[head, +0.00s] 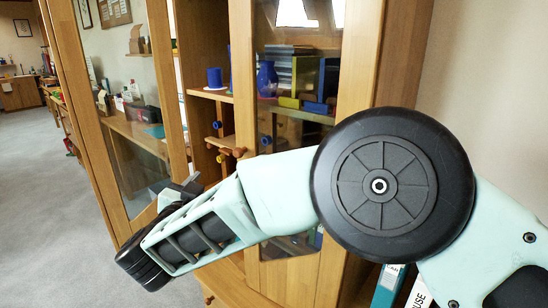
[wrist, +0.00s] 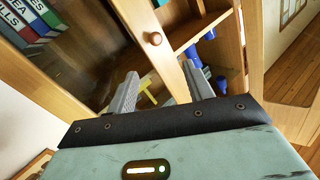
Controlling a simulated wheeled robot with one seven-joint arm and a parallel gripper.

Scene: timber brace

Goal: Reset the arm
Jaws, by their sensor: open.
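My arm reaches across the head view from the right, in front of a wooden cabinet with glass doors (head: 359,40). My gripper (head: 178,190) is at the arm's far left end, partly hidden behind my own wrist. In the wrist view my gripper (wrist: 162,88) shows two grey fingers spread apart with nothing between them. A wooden door edge with a round knob (wrist: 154,38) lies just beyond the fingers. I cannot tell whether the fingers touch the door.
Shelves hold a blue vase (head: 267,79), a blue cup (head: 215,78) and several books. Binders (head: 388,286) stand at the lower right, and more binders (wrist: 30,18) show in the wrist view. Open grey carpet (head: 45,190) lies at the left.

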